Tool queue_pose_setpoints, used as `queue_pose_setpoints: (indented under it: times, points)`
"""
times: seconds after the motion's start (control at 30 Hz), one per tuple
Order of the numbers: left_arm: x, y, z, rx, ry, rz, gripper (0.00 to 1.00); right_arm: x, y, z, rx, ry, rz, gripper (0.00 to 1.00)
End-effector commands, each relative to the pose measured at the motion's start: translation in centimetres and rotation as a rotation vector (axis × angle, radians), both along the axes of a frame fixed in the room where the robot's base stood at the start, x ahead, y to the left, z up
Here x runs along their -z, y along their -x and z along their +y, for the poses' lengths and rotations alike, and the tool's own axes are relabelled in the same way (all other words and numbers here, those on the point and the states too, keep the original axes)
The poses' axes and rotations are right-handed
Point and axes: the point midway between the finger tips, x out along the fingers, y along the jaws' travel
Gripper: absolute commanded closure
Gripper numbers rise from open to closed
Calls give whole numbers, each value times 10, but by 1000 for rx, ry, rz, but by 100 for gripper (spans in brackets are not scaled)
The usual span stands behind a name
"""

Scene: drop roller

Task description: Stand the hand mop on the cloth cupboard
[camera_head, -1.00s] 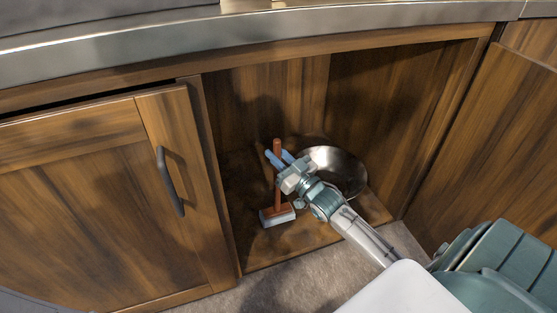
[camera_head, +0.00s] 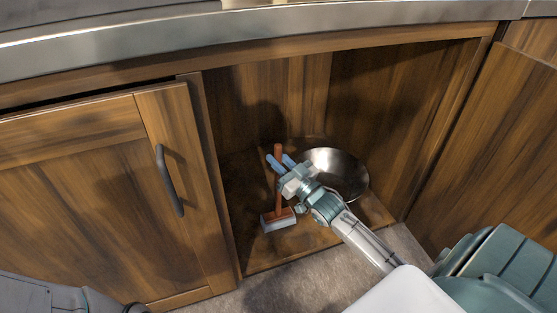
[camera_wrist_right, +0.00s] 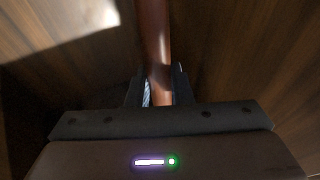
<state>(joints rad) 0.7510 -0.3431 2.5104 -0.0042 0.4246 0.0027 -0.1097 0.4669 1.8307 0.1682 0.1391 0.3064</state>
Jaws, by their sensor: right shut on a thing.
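The hand mop (camera_head: 278,205) has a reddish-brown handle and a pale head with a brown top. It stands upright in the open cupboard (camera_head: 255,255), near the left side. Its head is at the cupboard floor; I cannot tell whether it touches. My right gripper (camera_head: 280,163) is shut on the handle near its upper part. In the right wrist view the handle (camera_wrist_right: 155,45) runs up between the two dark fingers (camera_wrist_right: 158,88). My left gripper is not in view; only a grey part of my left arm shows at the lower left.
A shiny metal bowl or pan (camera_head: 338,172) stands in the cupboard just behind and right of my right gripper. A wooden door (camera_head: 95,195) with a dark handle (camera_head: 168,180) is at the left. Another wooden panel (camera_head: 490,150) is at the right. A metal-edged counter (camera_head: 270,35) runs above.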

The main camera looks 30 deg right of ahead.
Motion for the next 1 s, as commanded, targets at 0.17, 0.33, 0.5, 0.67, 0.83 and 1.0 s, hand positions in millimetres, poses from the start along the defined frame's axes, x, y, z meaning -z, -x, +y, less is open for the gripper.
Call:
queue_pose_setpoints:
  times: [0.17,0.33,0.5,0.67,0.83,1.0]
  points:
    - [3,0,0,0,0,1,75,3,0,0,-1,0,-2,100]
    - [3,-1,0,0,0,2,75,3,0,0,0,0,-2,63]
    - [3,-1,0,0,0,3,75,3,0,0,0,0,-1,55]
    - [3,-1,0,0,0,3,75,4,0,0,1,0,1,39]
    - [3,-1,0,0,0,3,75,4,0,0,0,0,1,6]
    - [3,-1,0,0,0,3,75,4,0,0,0,0,0,1]
